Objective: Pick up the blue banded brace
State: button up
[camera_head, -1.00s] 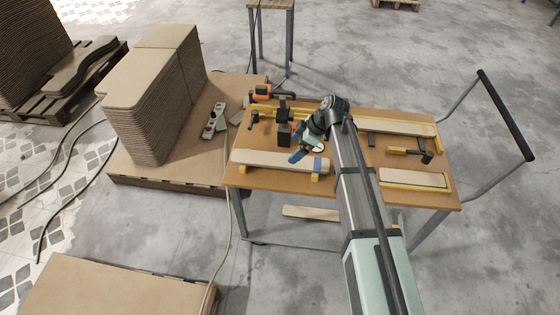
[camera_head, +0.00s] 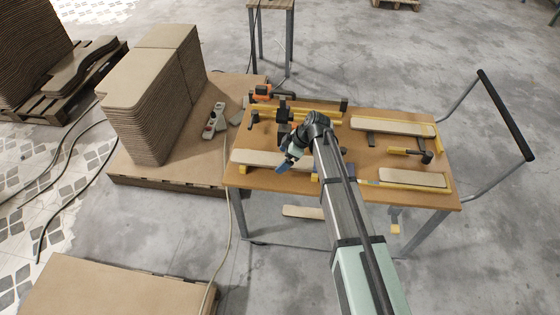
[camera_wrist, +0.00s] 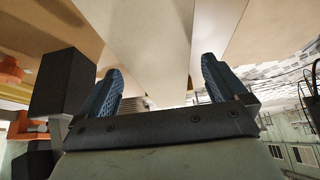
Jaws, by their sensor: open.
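The blue banded brace (camera_head: 256,158) is a long pale board lying along the table's front left edge. Its blue band, seen a second ago near its right end, is now mostly hidden by my arm. My gripper (camera_head: 284,167) has blue fingertips and is over the left middle part of this board in the head view. In the wrist view my gripper (camera_wrist: 160,88) is open, with its two blue textured fingers wide apart. A long pale board (camera_wrist: 150,35) runs through the gap between them in the picture. I cannot tell whether the fingers touch it.
A dark upright block (camera_wrist: 63,82) stands close to the left finger in the wrist view. Other pale boards (camera_head: 390,127) lie on yellow supports at the table's right. An orange-and-black tool (camera_head: 263,92) is at the back left. A stack of brown boards (camera_head: 150,95) stands left of the table.

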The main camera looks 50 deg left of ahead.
jog(key=shift+c, duration=0.2)
jog(key=c, duration=1.2)
jog(key=shift+r, duration=0.1)
jog(key=shift+r, duration=0.55)
notch_tip(320, 180, up, 2)
jog(key=shift+r, duration=0.1)
jog(key=w+d, duration=1.2)
jog(key=shift+w+d, duration=0.35)
jog(key=shift+d, duration=0.05)
